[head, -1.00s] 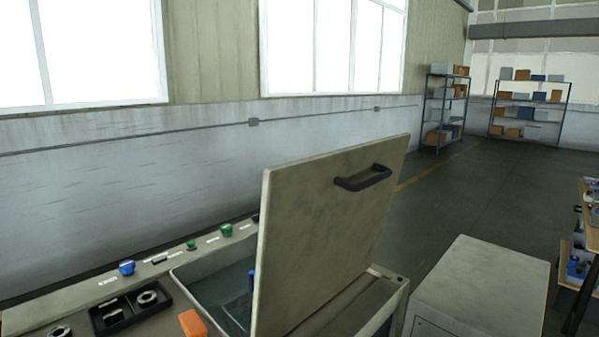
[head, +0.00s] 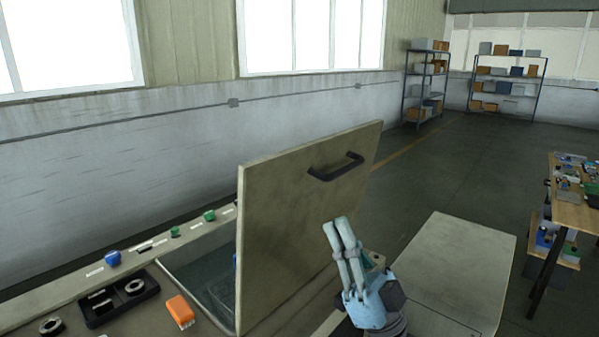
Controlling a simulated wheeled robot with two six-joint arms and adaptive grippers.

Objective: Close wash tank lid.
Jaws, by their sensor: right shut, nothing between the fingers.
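The wash tank lid (head: 285,235) is a beige panel standing raised, tilted up from the tank. Its dark handle (head: 335,168) is near the top of the face turned to the right. The wash tank (head: 205,272) shows left of the lid, with its opening uncovered and dark liquid or a basin inside. My right gripper (head: 333,222) is shut and empty, pointing up. In the picture it is below the handle, in front of the lid's lower right part. I cannot tell whether it touches the lid. My left gripper is not in view.
An orange block (head: 180,311), a black tray (head: 116,299) with metal rings and several coloured knobs sit on the bench left of the tank. A light cabinet (head: 465,262) stands right of my gripper. A cluttered wooden table (head: 575,212) is at the far right.

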